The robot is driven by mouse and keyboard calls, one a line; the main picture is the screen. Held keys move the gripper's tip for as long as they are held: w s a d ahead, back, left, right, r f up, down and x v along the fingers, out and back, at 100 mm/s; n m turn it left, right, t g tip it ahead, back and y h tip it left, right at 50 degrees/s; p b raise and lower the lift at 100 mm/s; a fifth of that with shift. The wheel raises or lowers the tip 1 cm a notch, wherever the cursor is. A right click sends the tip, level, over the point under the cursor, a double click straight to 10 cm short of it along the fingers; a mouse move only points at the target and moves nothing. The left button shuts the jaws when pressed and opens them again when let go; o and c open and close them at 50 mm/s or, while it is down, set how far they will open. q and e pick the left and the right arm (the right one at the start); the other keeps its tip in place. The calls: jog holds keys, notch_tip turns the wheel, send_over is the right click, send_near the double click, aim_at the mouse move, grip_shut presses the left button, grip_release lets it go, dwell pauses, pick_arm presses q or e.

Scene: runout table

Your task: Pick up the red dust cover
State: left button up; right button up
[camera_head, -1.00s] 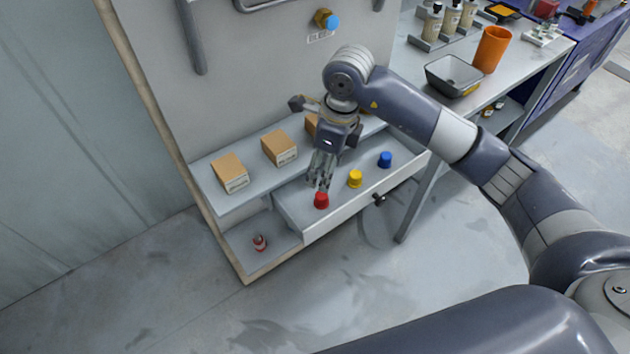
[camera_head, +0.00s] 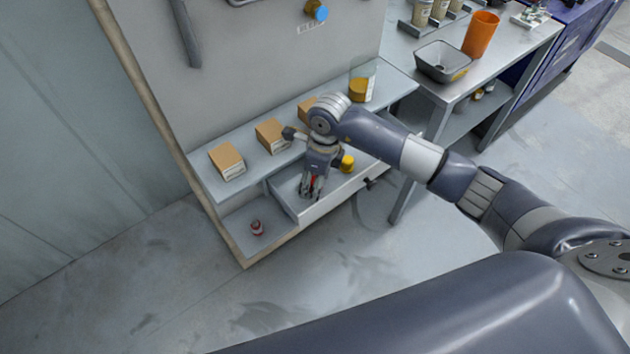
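The red dust cover (camera_head: 317,182) is in the open drawer (camera_head: 322,208) under the shelf, mostly hidden by my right gripper (camera_head: 311,189). Only a bit of red shows between and behind the fingers. The gripper points down with its fingers around or just in front of the cover; I cannot tell whether they touch it or how far they are closed. The yellow cover (camera_head: 347,164) stands in the drawer to the right, close beside the gripper. The blue cover is hidden behind my arm. My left gripper is out of view.
Cardboard boxes (camera_head: 227,161) and a yellow-filled clear container (camera_head: 362,87) stand on the shelf above the drawer. A small reddish item (camera_head: 257,227) lies in the lower compartment. The side table holds a black tray (camera_head: 442,62) and an orange cup (camera_head: 481,34).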

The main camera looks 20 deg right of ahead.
jog(key=shift+c, duration=1.2)
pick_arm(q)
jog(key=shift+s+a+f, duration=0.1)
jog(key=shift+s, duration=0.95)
pick_arm(e)
jog(key=c, duration=0.7)
jog(key=shift+o, duration=0.2)
jog(key=shift+r, duration=0.1)
